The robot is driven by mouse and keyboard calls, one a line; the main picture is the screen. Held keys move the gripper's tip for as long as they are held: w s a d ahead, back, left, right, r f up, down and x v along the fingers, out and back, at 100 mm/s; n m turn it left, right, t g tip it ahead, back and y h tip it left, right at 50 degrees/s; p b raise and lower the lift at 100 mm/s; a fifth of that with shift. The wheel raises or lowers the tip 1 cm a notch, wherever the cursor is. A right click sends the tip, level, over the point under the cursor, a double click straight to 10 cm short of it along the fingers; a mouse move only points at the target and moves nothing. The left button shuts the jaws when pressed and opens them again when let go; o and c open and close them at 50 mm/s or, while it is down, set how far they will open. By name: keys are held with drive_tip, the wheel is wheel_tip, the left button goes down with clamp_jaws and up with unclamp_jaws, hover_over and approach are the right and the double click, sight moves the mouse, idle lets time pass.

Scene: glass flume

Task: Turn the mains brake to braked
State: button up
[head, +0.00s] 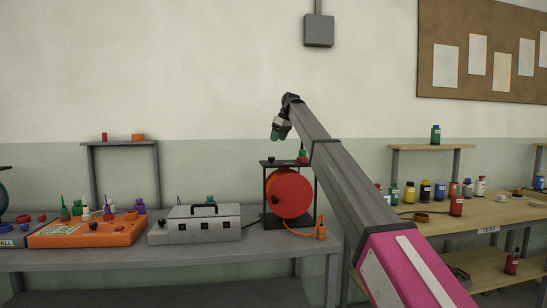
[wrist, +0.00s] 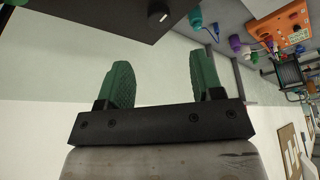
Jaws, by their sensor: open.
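A red cable reel (head: 290,194) stands in a black frame on the grey bench, with an orange cable and plug at its foot. Small items sit on the frame's top plate (head: 285,162). In the wrist view a dark plate (wrist: 95,10) shows at the top edge, bearing a black round knob (wrist: 160,14) with a white mark. I cannot read any brake label or setting. My gripper (head: 279,133) hangs above the reel frame. In the wrist view its green fingers (wrist: 158,78) are apart and empty, clear of the knob.
Left of the reel stand a grey metal case (head: 196,226) and an orange panel (head: 90,232) with knobs. A wooden bench (head: 470,222) with several bottles is at right. Space above the bench is clear.

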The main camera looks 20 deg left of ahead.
sight(271, 159)
drive_tip(key=x, duration=1)
drive_tip(key=shift+a+f, duration=0.1)
drive_tip(key=shift+c, duration=0.2)
drive_tip(key=c, duration=0.9)
